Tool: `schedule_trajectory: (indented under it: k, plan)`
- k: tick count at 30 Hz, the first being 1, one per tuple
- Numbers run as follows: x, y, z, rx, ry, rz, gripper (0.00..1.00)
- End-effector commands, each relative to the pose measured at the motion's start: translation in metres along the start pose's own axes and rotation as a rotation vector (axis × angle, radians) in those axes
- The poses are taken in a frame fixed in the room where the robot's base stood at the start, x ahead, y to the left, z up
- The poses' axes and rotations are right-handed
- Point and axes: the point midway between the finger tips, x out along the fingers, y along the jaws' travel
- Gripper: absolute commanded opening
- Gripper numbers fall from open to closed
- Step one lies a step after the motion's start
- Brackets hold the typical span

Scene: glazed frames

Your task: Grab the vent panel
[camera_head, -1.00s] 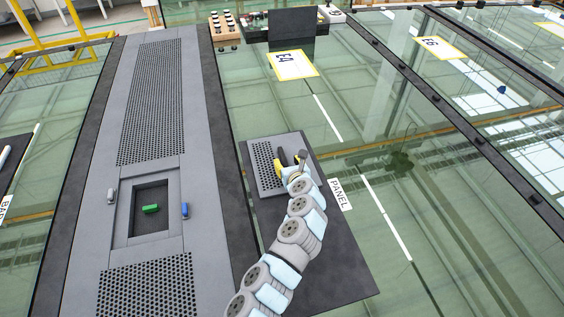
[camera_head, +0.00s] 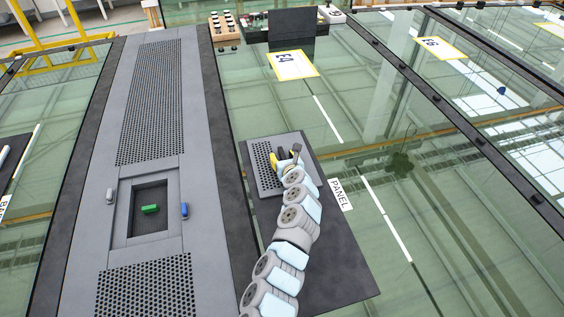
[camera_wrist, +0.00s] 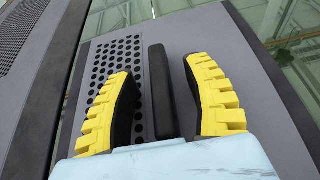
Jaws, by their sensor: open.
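The vent panel (camera_head: 263,168) is a grey plate with a perforated area, lying on a dark mat (camera_head: 320,262) beside the PANEL label. In the wrist view the vent panel (camera_wrist: 215,45) shows its holes at the left and a black raised handle bar (camera_wrist: 160,92) near its middle. My gripper (camera_head: 284,158) is over the panel in the head view. In the wrist view my gripper's yellow fingers (camera_wrist: 162,95) are open, one on each side of the handle bar, with a gap on both sides. I cannot tell how far above the panel the fingertips are.
A grey walkway (camera_head: 108,160) with perforated grilles runs at the left. It has a rectangular recess holding a green block (camera_head: 150,209), with a blue latch (camera_head: 184,210) and a grey latch (camera_head: 111,196) at its sides. The PANEL label (camera_head: 341,194) lies right of the panel on glass.

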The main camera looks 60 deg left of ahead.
Motion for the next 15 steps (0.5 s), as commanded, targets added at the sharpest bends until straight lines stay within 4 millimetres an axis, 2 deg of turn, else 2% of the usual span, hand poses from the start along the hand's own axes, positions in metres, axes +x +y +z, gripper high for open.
schedule_trajectory:
  k: [2, 6, 7, 15]
  plan:
    - [0.0000, 0.0000, -0.0001, 0.000, 0.000, 0.000, 0.47]
    - [-0.0001, -0.0001, 0.0000, 0.000, 0.000, 0.000, 0.07]
    - [-0.0001, -0.0002, 0.0001, 0.000, 0.000, 0.000, 0.00]
    - [-0.0001, -0.0002, -0.0005, 0.000, 0.001, 0.000, 0.00]
